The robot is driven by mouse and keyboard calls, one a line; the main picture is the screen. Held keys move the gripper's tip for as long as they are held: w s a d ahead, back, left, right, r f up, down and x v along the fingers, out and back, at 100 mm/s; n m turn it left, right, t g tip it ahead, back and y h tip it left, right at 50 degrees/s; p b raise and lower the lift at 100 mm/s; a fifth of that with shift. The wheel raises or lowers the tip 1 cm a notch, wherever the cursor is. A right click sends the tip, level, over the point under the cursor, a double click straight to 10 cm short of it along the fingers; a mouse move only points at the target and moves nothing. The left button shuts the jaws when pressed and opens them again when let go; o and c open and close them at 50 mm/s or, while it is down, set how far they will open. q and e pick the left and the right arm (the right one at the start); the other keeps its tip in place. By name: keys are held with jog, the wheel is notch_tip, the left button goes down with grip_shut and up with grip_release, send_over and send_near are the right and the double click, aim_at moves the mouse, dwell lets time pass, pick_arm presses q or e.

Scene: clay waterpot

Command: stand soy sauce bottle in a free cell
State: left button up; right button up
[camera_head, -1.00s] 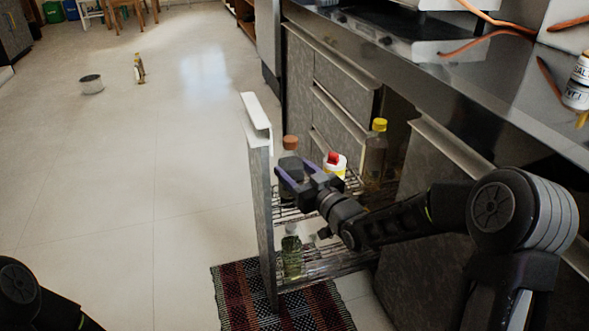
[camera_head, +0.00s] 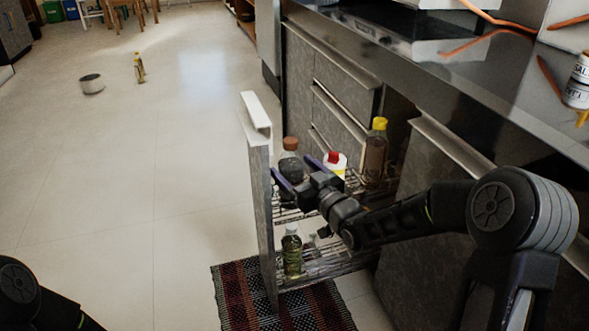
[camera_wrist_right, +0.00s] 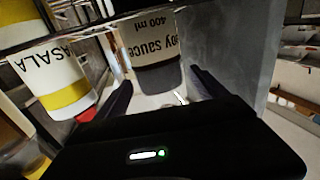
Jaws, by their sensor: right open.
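My left gripper is out of view; only part of my left arm shows.
A white bottle with a red cap (camera_head: 335,165) and a yellow-capped bottle (camera_head: 376,158) stand in the same rack. A green bottle (camera_head: 292,255) stands on the lower rack. The tall drawer front (camera_head: 259,190) bounds the left.

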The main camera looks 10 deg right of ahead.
jog(key=shift+f, duration=0.1)
jog(key=shift+s+d, duration=0.2)
jog(key=shift+s, duration=0.25)
jog(key=p+v, duration=0.2)
jog(key=v, duration=0.5)
jog(key=shift+a, duration=0.1)
dwell(0.3)
